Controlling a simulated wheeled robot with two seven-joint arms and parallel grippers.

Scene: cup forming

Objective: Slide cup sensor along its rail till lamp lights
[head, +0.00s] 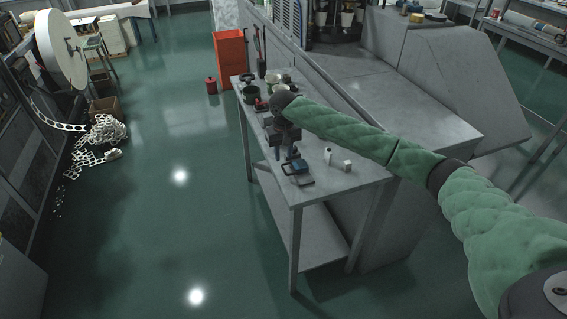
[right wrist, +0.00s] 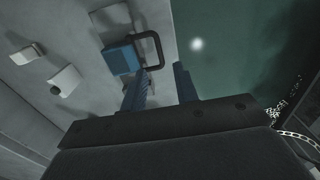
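A blue block with a dark U-shaped loop (head: 298,167) lies on the grey bench near its front-left edge; it also shows in the right wrist view (right wrist: 120,58). It may be the cup sensor; I cannot tell for sure. No rail or lit lamp can be made out. My right gripper (head: 286,154) is just behind the blue block, over the bench's left edge. In the right wrist view its fingers (right wrist: 162,75) are apart with nothing visible between them. One finger overlaps the loop in the picture; contact cannot be told. My left gripper is out of view.
The grey bench (head: 335,184) carries a small white cylinder (head: 328,156) and a white cube (head: 347,167) right of the blue block. Cups and dark parts (head: 252,96) stand at its far end. An orange cabinet (head: 231,60) stands behind.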

